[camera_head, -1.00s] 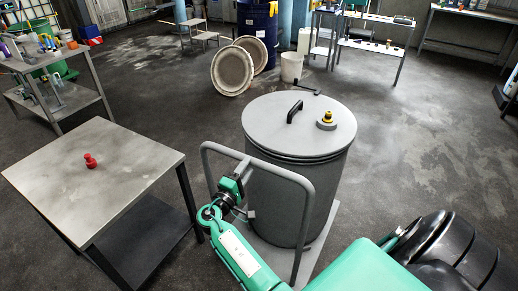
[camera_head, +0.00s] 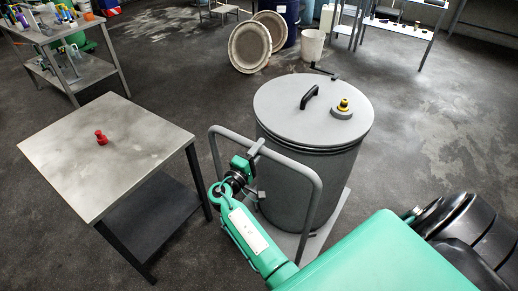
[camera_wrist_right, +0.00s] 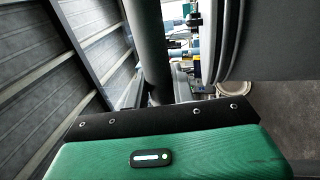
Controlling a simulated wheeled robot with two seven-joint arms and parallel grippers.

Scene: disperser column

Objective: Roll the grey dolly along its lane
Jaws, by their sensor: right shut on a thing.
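The grey dolly stands on the floor in the middle of the head view, its flat base (camera_head: 335,225) showing under a large grey lidded drum (camera_head: 305,175). Its bent-tube push handle (camera_head: 294,163) rises on the near side. My right gripper (camera_head: 250,165) is shut on this handle near its upper left part. In the right wrist view, a grey tube (camera_wrist_right: 147,50) rises ahead of the green gripper body, and a large grey curved body fills the upper right. The fingertips are hidden there. My left gripper is not in view.
A metal table (camera_head: 75,170) with a red knob-like piece (camera_head: 101,137) stands close to the dolly's left. Two round plates (camera_head: 250,42), a white bucket (camera_head: 312,45) and blue drums stand beyond. The floor to the right of the dolly is open.

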